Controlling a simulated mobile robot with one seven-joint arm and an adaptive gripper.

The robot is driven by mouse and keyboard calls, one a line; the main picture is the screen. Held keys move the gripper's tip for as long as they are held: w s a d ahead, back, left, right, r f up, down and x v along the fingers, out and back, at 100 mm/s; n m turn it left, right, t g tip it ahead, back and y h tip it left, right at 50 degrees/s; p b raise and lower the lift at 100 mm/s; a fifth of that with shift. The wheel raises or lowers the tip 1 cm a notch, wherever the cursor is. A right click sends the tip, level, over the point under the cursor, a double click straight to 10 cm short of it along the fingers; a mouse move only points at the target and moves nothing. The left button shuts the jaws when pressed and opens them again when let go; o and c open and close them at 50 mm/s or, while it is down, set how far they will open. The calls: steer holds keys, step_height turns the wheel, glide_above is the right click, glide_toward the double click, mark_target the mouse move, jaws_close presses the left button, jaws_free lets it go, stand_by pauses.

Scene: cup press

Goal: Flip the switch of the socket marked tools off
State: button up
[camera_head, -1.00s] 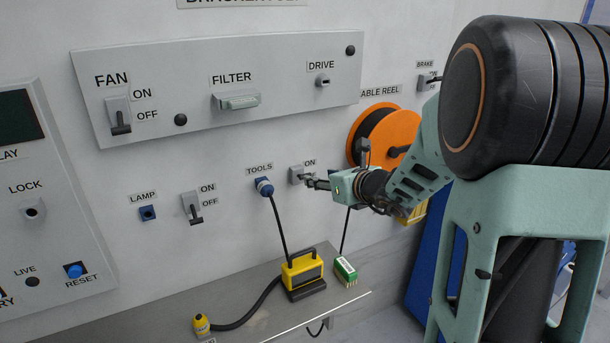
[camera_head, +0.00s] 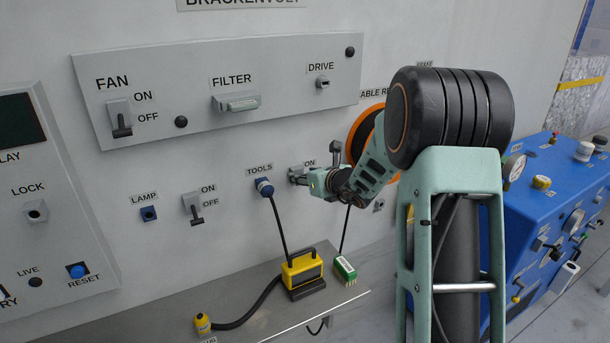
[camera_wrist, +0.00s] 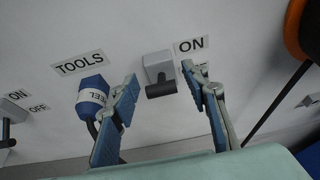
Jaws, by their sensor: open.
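The tools socket (camera_head: 264,187) is on the wall under a TOOLS label, with a blue plug and black cable in it. The wrist view shows this plug (camera_wrist: 92,90) marked REEL. Just right of it is the socket's switch, a grey block (camera_wrist: 157,66) with a dark lever (camera_wrist: 161,90), beside an ON label. My gripper (camera_wrist: 161,84) is open, one finger on each side of the lever, with gaps showing. In the head view my gripper (camera_head: 304,180) covers part of the switch.
The lamp socket (camera_head: 148,214) and its switch (camera_head: 194,207) are to the left. An orange cable reel (camera_head: 362,130) is close on the right, partly behind my arm. Below, a bench holds a yellow-black device (camera_head: 302,272) and a green-white box (camera_head: 345,269).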

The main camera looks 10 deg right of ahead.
jaws_close()
stand_by(0.3)
